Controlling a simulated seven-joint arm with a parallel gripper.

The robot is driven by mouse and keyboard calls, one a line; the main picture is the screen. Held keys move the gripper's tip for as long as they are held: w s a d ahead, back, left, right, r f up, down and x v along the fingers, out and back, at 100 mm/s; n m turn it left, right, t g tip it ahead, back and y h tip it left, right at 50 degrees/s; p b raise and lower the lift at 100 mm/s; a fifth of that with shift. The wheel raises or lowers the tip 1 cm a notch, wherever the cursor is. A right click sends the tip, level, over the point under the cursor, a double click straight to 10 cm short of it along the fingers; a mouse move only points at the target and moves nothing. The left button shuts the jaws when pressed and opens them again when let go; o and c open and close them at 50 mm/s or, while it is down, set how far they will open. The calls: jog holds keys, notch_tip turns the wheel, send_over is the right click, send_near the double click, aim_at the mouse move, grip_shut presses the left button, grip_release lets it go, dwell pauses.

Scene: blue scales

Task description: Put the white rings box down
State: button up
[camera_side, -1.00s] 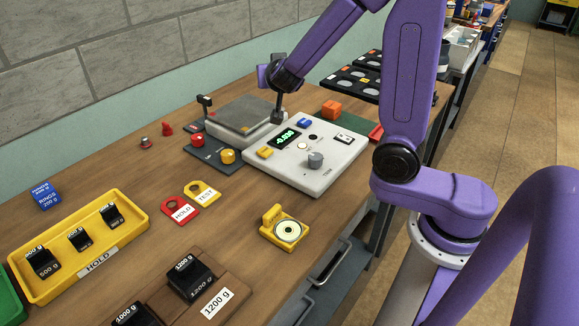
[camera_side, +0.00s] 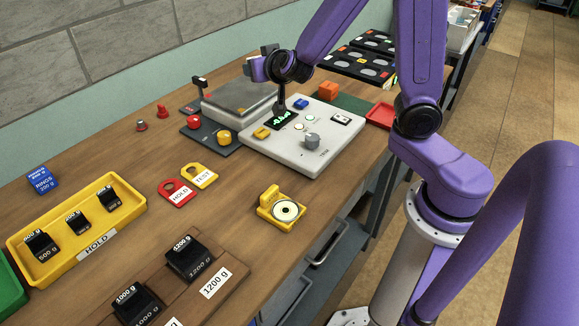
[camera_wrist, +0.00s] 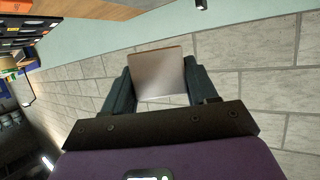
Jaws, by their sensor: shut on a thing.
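My gripper (camera_wrist: 158,88) is shut on a pale, plain-faced box (camera_wrist: 160,73), seen between its two dark fingers in the wrist view. This looks like the white rings box, but no label shows. In the side view my gripper (camera_side: 259,66) is above the back right of the scale's grey plate (camera_side: 238,97), pointing towards the wall. A blue box marked RINGS (camera_side: 43,180) lies apart on the table at the left.
A pale control console (camera_side: 300,138) with knobs stands right of the scale. A yellow HOLD tray (camera_side: 130,218) holds black weights. HOLD (camera_side: 177,193) and TEST (camera_side: 200,176) tags and a yellow disc holder (camera_side: 282,209) lie in front.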

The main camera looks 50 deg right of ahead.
jog(key=shift+s+a+f+n+t+y, duration=0.65)
jog(key=shift+s+a+n+y, duration=0.65)
jog(key=shift+s, duration=0.9)
jog(key=shift+w+d+r+m+g+h, duration=0.3)
jog(key=shift+w+d+m+h, duration=0.3)
jog(key=shift+w, duration=0.25)
jog(key=shift+w+d+r+m+g+h, duration=0.2)
jog(key=shift+w+d+r+m+h, duration=0.15)
jog(key=shift+w+d+m+h, duration=0.4)
jog(key=shift+w+d+r+m+g+h, duration=0.25)
jog(key=shift+w+d+r+m+h, duration=0.15)
jog(key=shift+w, duration=0.55)
jog(key=shift+d+r+m+g+h, duration=0.2)
jog(key=shift+d+m+g+h, duration=0.1)
jog(key=shift+m+g+h, duration=0.1)
jog(key=shift+s+d+r, duration=0.1)
jog(key=shift+d+r, duration=0.05)
jog(key=shift+d, duration=0.1)
jog(key=shift+s+d+r+m+g+h, duration=0.25)
jog(key=shift+s+d+m+g+h, duration=0.05)
jog(key=shift+s+m+h, duration=0.2)
jog(key=shift+s+d+r+m+g+h, duration=0.25)
jog(key=shift+s+m+g+h, duration=0.1)
jog(key=shift+s, duration=0.1)
jog(key=shift+w, duration=0.1)
